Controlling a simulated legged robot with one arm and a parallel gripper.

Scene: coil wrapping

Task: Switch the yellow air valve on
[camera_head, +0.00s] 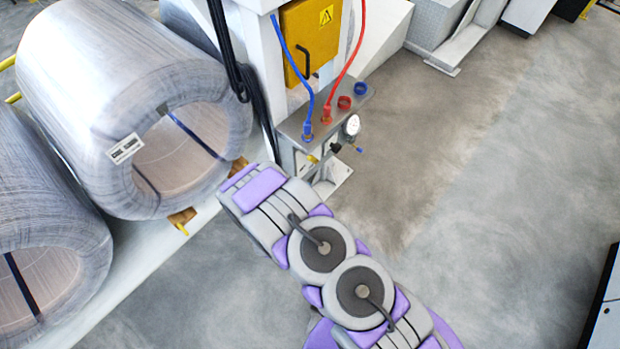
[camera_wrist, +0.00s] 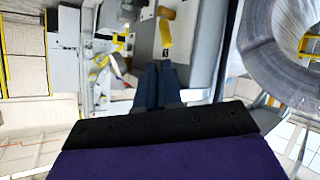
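The grey valve box (camera_head: 300,135) stands at the foot of the white post in the head view. A small yellow piece, apparently the yellow air valve (camera_head: 312,158), shows on its front, partly out of clear sight. In the wrist view a yellow lever-like piece (camera_wrist: 165,32) with a dark spot at one end lies beyond my fingertips; it appears to be the valve handle. My gripper (camera_wrist: 158,68) has its two dark blue fingers close together with no clear gap, holding nothing visible, apart from the yellow piece. In the head view the fingers are hidden behind my arm.
A yellow cabinet (camera_head: 310,38) is above. Large wire coils (camera_head: 75,90) stand at left, close to my arm's end. The floor (camera_head: 490,180) at right is clear.

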